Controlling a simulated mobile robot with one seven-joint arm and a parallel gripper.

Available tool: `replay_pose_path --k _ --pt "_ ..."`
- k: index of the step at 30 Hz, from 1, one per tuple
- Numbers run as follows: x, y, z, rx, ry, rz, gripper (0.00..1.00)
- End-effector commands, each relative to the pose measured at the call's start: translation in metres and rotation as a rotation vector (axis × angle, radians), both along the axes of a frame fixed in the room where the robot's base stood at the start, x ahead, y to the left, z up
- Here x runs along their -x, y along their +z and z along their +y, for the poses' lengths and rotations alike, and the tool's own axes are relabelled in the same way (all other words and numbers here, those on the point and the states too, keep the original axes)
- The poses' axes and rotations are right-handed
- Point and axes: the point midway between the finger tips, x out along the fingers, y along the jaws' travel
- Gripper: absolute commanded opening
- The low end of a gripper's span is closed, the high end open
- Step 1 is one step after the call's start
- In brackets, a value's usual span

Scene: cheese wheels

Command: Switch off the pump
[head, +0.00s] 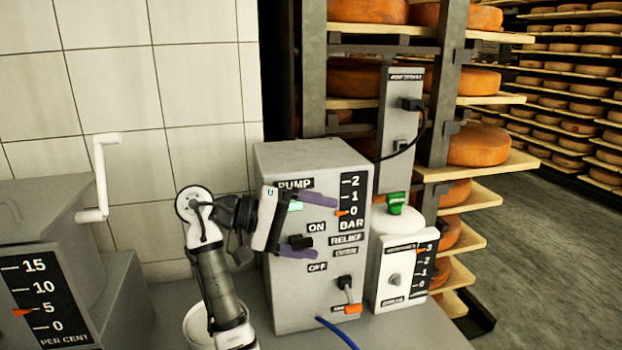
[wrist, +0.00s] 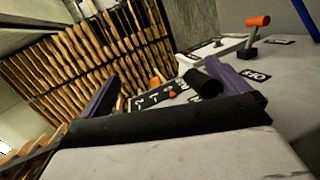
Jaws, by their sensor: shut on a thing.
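The pump box (head: 310,160) is grey and stands on the bench in the head view, with PUMP, ON and OFF labels. A green lamp (head: 295,206) shows under the PUMP label. A black switch handle (head: 301,242) sticks out between ON and OFF; it also shows in the wrist view (wrist: 206,83). My gripper (head: 308,222) has its two purple fingers on either side of the handle, and I take it as shut on it. The handle is close against the lower finger, while the upper finger is near the lamp. Exact contact is unclear.
A relief lever with an orange tip (head: 352,309) is low on the pump's face. A white box (head: 395,268) with a dial stands at right. A grey unit with a white crank (head: 100,180) is at left. Cheese shelves (head: 490,195) stand behind; a blue hose (head: 338,333) lies in front.

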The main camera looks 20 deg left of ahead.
Motion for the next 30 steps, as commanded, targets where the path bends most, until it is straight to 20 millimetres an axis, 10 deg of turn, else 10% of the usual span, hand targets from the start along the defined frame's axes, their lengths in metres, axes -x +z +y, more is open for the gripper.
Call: replay_pose_path --k 20,23,25,30 --pt "0.028 0.013 0.036 0.000 0.004 -0.020 0.79" --pt "0.032 0.012 0.041 0.000 0.004 -0.019 0.72" --pt "0.034 0.012 0.045 0.000 0.004 -0.019 0.42" --pt "0.040 0.008 0.055 -0.001 0.001 -0.011 0.40"
